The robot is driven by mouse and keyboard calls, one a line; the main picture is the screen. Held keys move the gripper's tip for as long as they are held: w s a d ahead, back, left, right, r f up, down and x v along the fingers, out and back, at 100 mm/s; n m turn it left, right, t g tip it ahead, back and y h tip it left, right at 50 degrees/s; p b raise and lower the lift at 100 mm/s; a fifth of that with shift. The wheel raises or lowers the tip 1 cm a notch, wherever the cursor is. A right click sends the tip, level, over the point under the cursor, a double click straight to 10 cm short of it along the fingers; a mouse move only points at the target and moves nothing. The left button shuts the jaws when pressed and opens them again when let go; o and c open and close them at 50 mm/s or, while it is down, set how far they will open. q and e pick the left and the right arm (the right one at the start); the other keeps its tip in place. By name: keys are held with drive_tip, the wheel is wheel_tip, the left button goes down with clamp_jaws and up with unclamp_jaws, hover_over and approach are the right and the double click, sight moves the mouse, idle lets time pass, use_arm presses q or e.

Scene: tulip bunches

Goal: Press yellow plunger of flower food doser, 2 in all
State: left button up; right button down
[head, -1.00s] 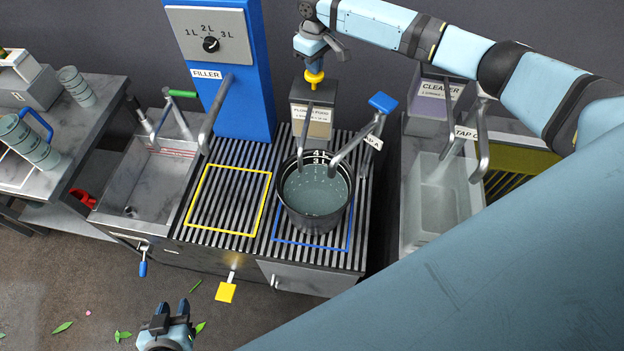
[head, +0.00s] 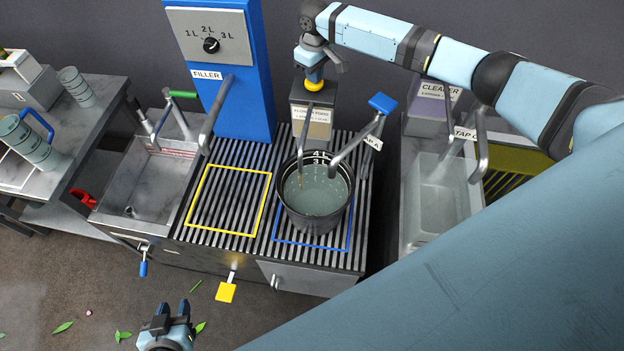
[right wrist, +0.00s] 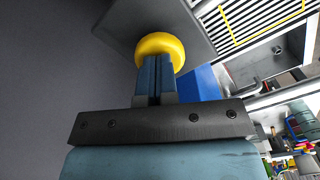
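The flower food doser (head: 312,118) stands behind the bucket, with its yellow plunger (head: 315,85) low against its top. My right gripper (head: 312,68) is directly above the plunger and touches it from above. In the right wrist view, the two fingers of the right gripper (right wrist: 154,62) are together, with their tips against the yellow plunger (right wrist: 160,46). A dark bucket (head: 316,222) holding water stands under the doser's spout, inside the blue outline. My left gripper (head: 170,309) is at the bottom of the head view, its fingertips apart and empty.
The blue filler (head: 238,100) stands left of the doser. A tap with a blue handle (head: 382,103) rises right of the bucket. The yellow-outlined grate (head: 230,200) is clear. The cleaner doser (head: 430,108) and a sink (head: 435,200) are at right.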

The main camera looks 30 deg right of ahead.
wheel_tip(320, 180, up, 8)
drive_tip(key=p, duration=0.7)
drive_tip(key=shift+f, duration=0.25)
drive_tip(key=shift+r+p, duration=0.1)
drive_tip(key=shift+p, duration=0.2)
